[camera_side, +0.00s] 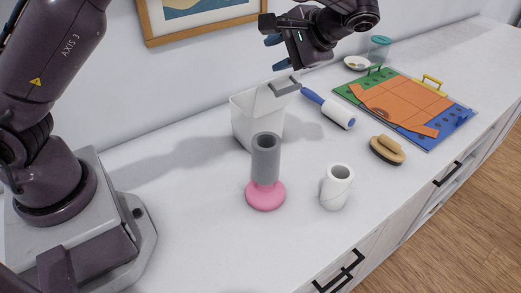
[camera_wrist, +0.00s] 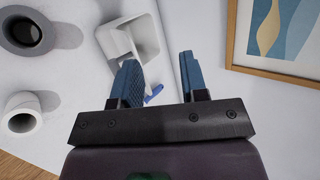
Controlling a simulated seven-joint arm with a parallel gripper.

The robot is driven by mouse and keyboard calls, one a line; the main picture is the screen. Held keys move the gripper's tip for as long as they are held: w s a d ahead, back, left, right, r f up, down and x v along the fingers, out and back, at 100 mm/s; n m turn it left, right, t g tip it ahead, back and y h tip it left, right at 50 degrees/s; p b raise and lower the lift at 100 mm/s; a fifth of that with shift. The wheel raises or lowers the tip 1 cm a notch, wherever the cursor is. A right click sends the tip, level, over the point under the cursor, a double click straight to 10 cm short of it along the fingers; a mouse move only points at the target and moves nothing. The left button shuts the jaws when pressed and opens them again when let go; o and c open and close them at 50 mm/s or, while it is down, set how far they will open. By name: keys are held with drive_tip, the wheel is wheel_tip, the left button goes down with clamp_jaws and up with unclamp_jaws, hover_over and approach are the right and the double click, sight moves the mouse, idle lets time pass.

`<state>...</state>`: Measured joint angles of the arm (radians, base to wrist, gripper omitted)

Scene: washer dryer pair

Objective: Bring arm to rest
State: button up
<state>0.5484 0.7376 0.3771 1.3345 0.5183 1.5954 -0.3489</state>
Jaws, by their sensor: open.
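My gripper (camera_side: 273,52) is in the air near the wall, above and a little right of the white bin (camera_side: 245,128). Its two blue fingers point left in the side view. In the wrist view, my gripper (camera_wrist: 158,62) has its fingers apart with nothing between them. The white bin (camera_wrist: 149,38) shows beyond the fingers there, partly hidden by the left one. A grey bracket-like piece (camera_side: 285,88) shows at the bin's upper right corner, below the gripper; I cannot tell whether it is attached.
A grey cylinder (camera_side: 265,158) on a pink base and a white cup (camera_side: 336,188) stand in front. A blue-handled roller (camera_side: 338,114), brush (camera_side: 387,150), colourful board (camera_side: 400,103), small bowl (camera_side: 357,63) and glass (camera_side: 379,48) lie right. A framed picture (camera_side: 150,28) hangs behind.

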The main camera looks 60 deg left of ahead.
drive_tip(key=s+r+t+h, duration=0.2)
drive_tip(key=s+t+h, duration=0.1)
drive_tip(key=s, duration=0.5)
drive_tip(key=s+a+r+t+h, duration=0.1)
drive_tip(key=s+r+t+h, duration=0.1)
drive_tip(key=s, duration=0.5)
drive_tip(key=s+a+r+t+h, duration=0.1)
drive_tip(key=s+r+t+h, duration=0.1)
drive_tip(key=s+h, duration=0.3)
drive_tip(key=s+t, duration=0.1)
drive_tip(key=s, duration=0.2)
drive_tip(key=shift+s+a+r+t, duration=0.2)
drive_tip(key=shift+s+r+t, duration=0.1)
drive_tip(key=shift+s+r, duration=0.1)
